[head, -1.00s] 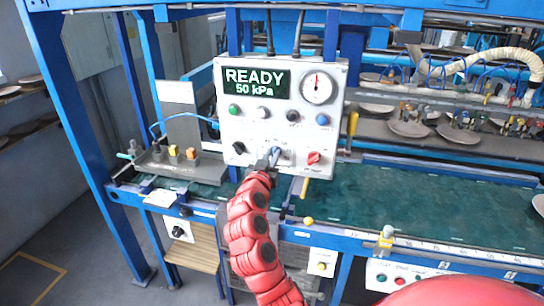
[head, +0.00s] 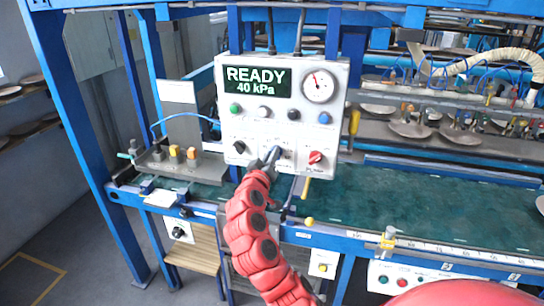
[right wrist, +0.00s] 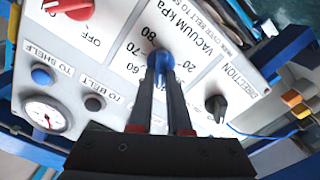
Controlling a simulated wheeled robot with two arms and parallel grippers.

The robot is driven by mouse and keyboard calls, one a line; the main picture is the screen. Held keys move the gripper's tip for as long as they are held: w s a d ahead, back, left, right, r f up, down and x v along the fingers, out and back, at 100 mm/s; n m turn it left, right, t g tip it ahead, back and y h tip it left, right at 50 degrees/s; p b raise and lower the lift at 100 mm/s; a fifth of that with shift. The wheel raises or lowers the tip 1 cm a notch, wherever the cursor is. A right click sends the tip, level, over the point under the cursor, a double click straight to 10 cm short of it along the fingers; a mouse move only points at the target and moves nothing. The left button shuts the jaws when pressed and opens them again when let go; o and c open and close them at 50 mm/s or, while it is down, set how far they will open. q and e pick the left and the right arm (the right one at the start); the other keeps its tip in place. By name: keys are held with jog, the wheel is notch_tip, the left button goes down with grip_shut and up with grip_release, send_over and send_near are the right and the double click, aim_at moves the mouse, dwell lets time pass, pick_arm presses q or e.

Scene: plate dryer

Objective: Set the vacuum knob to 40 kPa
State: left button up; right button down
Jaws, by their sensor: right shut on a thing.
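The control box (head: 232,128) carries a display (head: 256,81) that reads READY and 40 kPa. My right gripper (head: 272,157) reaches up to the middle of the lower row on the panel. In the right wrist view, my right gripper's fingers (right wrist: 160,85) are shut on the blue vacuum knob (right wrist: 161,60). The knob sits on the dial labelled VACUUM kPa, and the fingers hide part of its scale. A round gauge (head: 319,86) with a red needle is beside the display. My left gripper is not in view.
The black direction knob (right wrist: 216,104) is on one side of the vacuum knob, and a red switch (head: 316,157) is on the other. Several buttons sit above them. A green belt (head: 400,195) runs below and right of the box.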

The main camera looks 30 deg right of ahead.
jog(key=shift+n, duration=0.6)
jog(key=shift+w, duration=0.1)
jog(key=c, duration=0.9)
grip_release()
jog(key=shift+o, duration=0.2)
jog(key=b+v, duration=0.4)
jog(key=v, duration=1.3)
jog(key=shift+s+a+b, duration=0.2)
jog(key=shift+s+b, duration=0.05)
jog(key=shift+b, duration=0.1)
